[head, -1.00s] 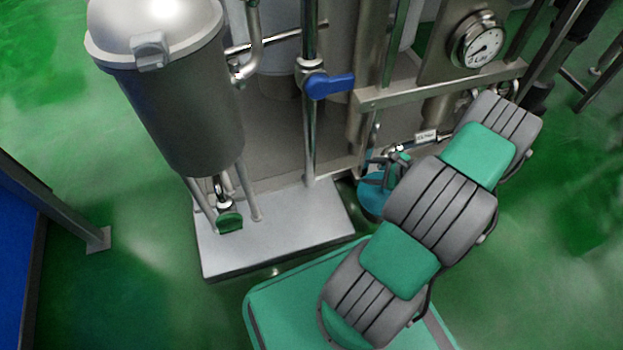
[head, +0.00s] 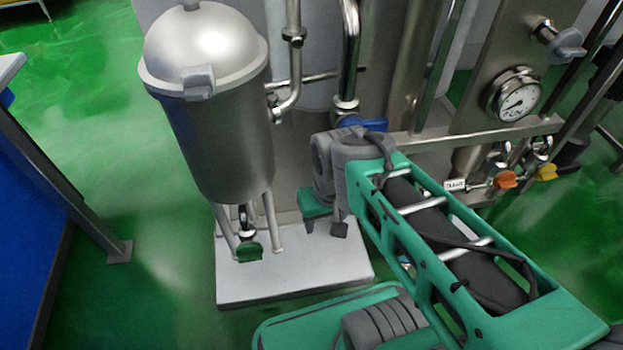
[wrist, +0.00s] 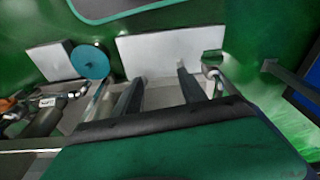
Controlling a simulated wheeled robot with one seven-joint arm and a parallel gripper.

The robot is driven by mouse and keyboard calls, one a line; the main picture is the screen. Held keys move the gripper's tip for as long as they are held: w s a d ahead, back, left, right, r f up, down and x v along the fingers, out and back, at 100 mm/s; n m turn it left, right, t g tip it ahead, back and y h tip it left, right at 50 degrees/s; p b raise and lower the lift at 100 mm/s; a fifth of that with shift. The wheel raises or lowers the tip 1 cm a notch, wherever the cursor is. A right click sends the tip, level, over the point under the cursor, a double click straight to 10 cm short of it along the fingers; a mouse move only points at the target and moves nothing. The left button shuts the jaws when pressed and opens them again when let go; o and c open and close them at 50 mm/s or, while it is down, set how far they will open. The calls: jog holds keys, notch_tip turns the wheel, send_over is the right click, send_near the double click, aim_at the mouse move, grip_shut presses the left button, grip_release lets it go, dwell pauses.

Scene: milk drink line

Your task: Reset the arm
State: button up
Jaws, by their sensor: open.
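My gripper (wrist: 160,80) shows in the wrist view with two dark fingers set well apart and nothing between them. It points down over the pale base plate (wrist: 172,50) and the green floor. In the head view my forearm reaches up from the lower right. My gripper end (head: 326,215) hangs above the right part of the white base plate (head: 285,280), right of the steel tank. The fingertips are small and partly hidden there.
A domed steel tank (head: 220,130) stands on the plate at left, with a green valve handle (head: 249,252) below. A blue valve handle (head: 376,124) is partly behind my arm. Pipes, a gauge (head: 517,98) and an orange handle (head: 505,180) are at right.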

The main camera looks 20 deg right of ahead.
notch_tip(320, 180, up, 41)
jog(key=w+a+p, duration=0.1)
jog(key=p, duration=3.6)
jog(key=shift+a+n+t+p, duration=0.2)
jog(key=shift+n+t+p, duration=0.1)
jog(key=shift+n+t, duration=0.1)
